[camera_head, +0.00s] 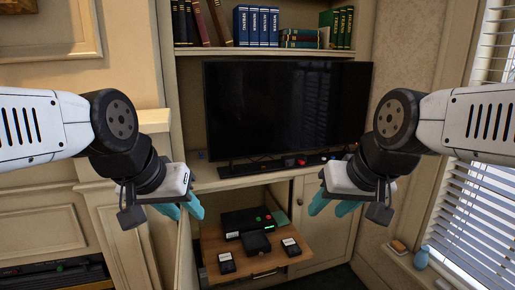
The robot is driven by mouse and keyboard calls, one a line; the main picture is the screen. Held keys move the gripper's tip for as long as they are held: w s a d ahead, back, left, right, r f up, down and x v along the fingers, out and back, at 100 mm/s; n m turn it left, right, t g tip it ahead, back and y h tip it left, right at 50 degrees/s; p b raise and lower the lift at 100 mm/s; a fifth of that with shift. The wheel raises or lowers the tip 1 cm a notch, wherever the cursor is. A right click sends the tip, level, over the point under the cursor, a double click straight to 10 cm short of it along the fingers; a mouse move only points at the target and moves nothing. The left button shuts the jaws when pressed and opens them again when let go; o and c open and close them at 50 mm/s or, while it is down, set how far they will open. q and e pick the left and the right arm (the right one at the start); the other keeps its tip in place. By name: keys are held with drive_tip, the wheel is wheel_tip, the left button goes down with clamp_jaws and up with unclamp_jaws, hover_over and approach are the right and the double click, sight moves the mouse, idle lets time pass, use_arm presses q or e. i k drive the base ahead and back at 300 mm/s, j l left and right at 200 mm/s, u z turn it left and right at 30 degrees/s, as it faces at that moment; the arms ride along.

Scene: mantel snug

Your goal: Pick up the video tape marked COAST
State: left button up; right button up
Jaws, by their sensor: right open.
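Two small black tapes with white labels lie on a pulled-out wooden shelf (213,246): one at the left front (227,265) and one at the right (292,249). A dark, box-like item (255,243) lies between them. The label lettering is too small to read, so I cannot tell which is COAST. My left gripper (184,208) has teal fingers apart and is empty, above and left of the shelf. My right gripper (331,207) is open and empty, above and right of the shelf. Neither touches a tape.
A television (285,105) stands above, with books (256,26) higher up. An open cabinet door (184,250) is left of the shelf.

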sight(227, 265)
drive_tip(key=i+l+u, duration=0.2)
drive_tip(key=l, duration=0.15)
drive_tip(key=i+l+u, duration=0.2)
drive_tip(key=l, duration=0.2)
drive_tip(key=i+l+u, duration=0.2)
drive_tip(key=l, duration=0.2)
drive_tip(key=k+j, duration=0.05)
